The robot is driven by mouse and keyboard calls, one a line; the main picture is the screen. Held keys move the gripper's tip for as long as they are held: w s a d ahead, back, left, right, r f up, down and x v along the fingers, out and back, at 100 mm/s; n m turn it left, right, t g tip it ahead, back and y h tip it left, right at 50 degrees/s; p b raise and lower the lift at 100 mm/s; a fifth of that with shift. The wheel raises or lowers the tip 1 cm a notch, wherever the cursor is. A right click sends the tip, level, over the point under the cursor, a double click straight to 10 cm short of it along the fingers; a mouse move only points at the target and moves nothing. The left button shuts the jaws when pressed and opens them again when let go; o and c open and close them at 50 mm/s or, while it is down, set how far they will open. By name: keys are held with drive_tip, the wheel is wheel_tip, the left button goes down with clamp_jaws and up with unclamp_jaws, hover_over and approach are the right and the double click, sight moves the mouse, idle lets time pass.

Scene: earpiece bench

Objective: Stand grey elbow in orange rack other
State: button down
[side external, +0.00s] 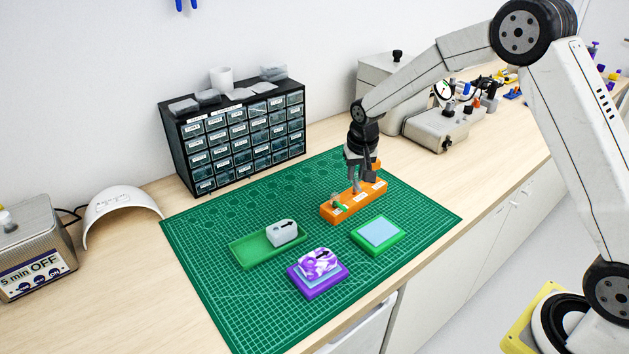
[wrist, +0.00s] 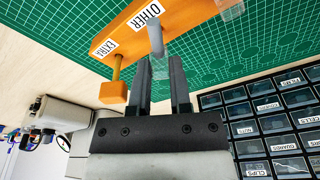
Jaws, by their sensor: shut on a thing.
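The orange rack (side external: 352,202) lies on the green mat. The wrist view shows its labels OTHER and EXTRA on the rack's face (wrist: 128,34). My gripper (side external: 362,178) points down over the rack and is shut on the grey elbow (wrist: 155,40). The elbow reaches from between my fingertips (wrist: 160,64) to the rack beside the OTHER label. Its lower end meets the rack in the picture, but I cannot tell how deep it sits. In the side view the elbow (side external: 357,186) looks roughly upright and its top is hidden by the fingers.
An orange post with a block (wrist: 113,93) rises at the rack's EXTRA end, close to my gripper. A small green part (side external: 341,207) is at the rack's other end. A green tray (side external: 245,255), purple block (side external: 318,280) and green-rimmed pad (side external: 378,236) lie nearby. A drawer cabinet (side external: 235,140) stands behind.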

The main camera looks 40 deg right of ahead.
drive_tip(key=shift+f, duration=1.3)
idle(0.6)
drive_tip(key=shift+c, duration=2.4)
unclamp_jaws()
drive_tip(key=shift+s+a+r, duration=0.1)
drive_tip(key=shift+s+r, duration=0.1)
drive_tip(key=shift+r, duration=1.1)
drive_tip(key=shift+s+a+r, duration=0.1)
drive_tip(key=shift+s+r, duration=0.15)
drive_tip(key=shift+r, duration=1)
drive_tip(key=shift+s+a+r, duration=0.1)
drive_tip(key=shift+s+r, duration=0.1)
drive_tip(key=shift+r, duration=1.1)
drive_tip(key=shift+s, duration=0.1)
drive_tip(key=shift+s+a, duration=0.15)
drive_tip(key=shift+s, duration=0.4)
drive_tip(key=s+a+f+n, duration=0.1)
drive_tip(key=s+a+n, duration=0.1)
drive_tip(key=s, duration=0.8)
drive_tip(key=s+a+n, duration=0.2)
drive_tip(key=s+n, duration=0.1)
drive_tip(key=s, duration=0.8)
drive_tip(key=shift+s+f+t+y, duration=0.2)
drive_tip(key=shift+f+t+y, duration=0.2)
